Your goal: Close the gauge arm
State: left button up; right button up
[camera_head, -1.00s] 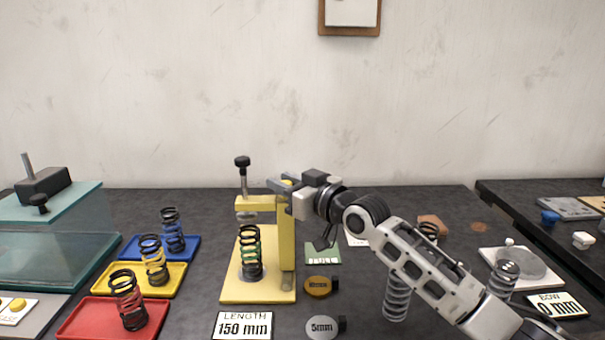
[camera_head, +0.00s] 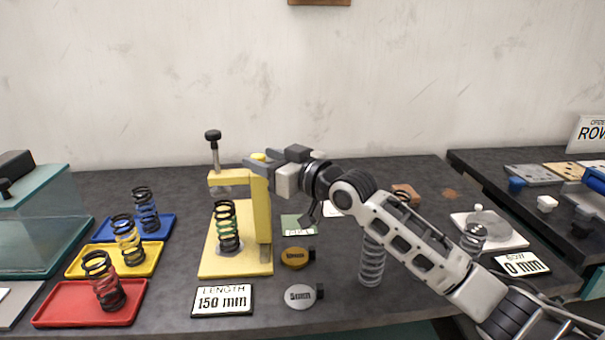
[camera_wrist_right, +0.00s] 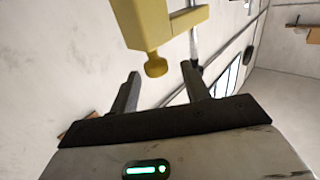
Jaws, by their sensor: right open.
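The yellow gauge (camera_head: 262,215) stands on its yellow base at the middle of the table. Its arm (camera_head: 233,180) reaches out to the left from the top of the post, over a black coil spring (camera_head: 227,228) standing on the base. A black-knobbed screw (camera_head: 213,142) stands upright through the arm's end. My right gripper (camera_head: 262,159) is open at the top of the post, around a small yellow knob. In the right wrist view the knob (camera_wrist_right: 156,66) shows between the open fingertips (camera_wrist_right: 160,76), with no clear contact. My left gripper is out of view.
Red (camera_head: 60,315), yellow (camera_head: 85,268) and blue (camera_head: 105,232) trays with springs lie to the left. A "150 mm" length card (camera_head: 222,300) and two round discs lie in front. A grey spring (camera_head: 372,262) stands below my right forearm.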

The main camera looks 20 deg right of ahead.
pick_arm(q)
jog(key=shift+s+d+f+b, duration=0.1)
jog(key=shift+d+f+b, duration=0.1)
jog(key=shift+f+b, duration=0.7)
pick_arm(e)
jog(key=v, duration=1.3)
jog(key=shift+s, duration=0.2)
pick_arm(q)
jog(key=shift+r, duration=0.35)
pick_arm(e)
jog(key=shift+d+f, duration=0.15)
